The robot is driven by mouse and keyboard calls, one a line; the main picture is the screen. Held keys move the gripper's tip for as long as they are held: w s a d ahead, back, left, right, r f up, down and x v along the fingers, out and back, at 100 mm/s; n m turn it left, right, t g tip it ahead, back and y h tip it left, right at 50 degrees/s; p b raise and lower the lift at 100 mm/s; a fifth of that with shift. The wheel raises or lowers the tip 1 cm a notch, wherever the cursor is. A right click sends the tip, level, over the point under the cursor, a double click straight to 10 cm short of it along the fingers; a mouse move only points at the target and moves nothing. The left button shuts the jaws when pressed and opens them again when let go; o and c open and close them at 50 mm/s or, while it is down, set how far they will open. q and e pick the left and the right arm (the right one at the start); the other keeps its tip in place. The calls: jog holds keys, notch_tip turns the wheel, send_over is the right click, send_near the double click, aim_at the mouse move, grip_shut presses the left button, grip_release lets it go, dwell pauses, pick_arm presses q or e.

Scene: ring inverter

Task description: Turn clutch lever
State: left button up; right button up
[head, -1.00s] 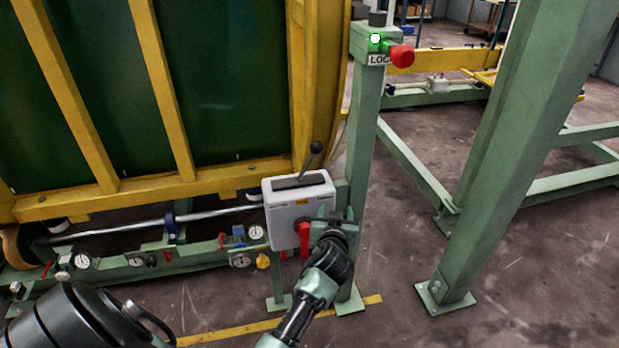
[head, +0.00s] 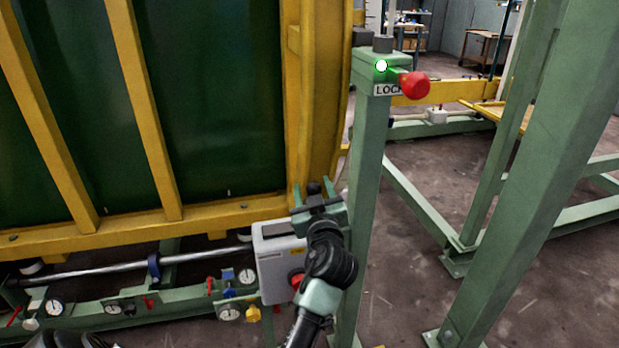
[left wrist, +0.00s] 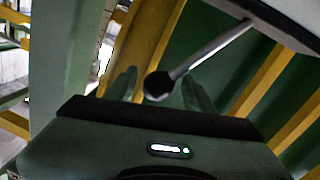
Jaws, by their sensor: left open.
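The clutch lever's black knob (head: 314,188) shows just past my left gripper in the head view. The lever belongs to the grey control box (head: 282,262), and my gripper and wrist hide its rod and part of the box. My left gripper (head: 312,191) is open, with one finger on each side of the knob in this view. In the left wrist view the lever's rod and black knob (left wrist: 159,86) slant down from the upper right. The knob appears between the two open green fingers (left wrist: 160,88); I cannot tell whether they touch it. My right gripper is out of view.
A yellow frame (head: 150,228) with green panels is behind. Gauges (head: 228,312) line the lower rail.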

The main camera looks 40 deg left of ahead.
pick_arm(q)
jog(key=shift+w+a, duration=0.15)
jog(key=shift+d+r, duration=0.15)
jog(key=shift+d, duration=0.05)
jog(key=shift+s+d, duration=0.1)
jog(key=shift+s, duration=0.1)
jog(key=c, duration=0.3)
grip_shut()
jog(key=shift+r, duration=0.1)
dwell(0.6)
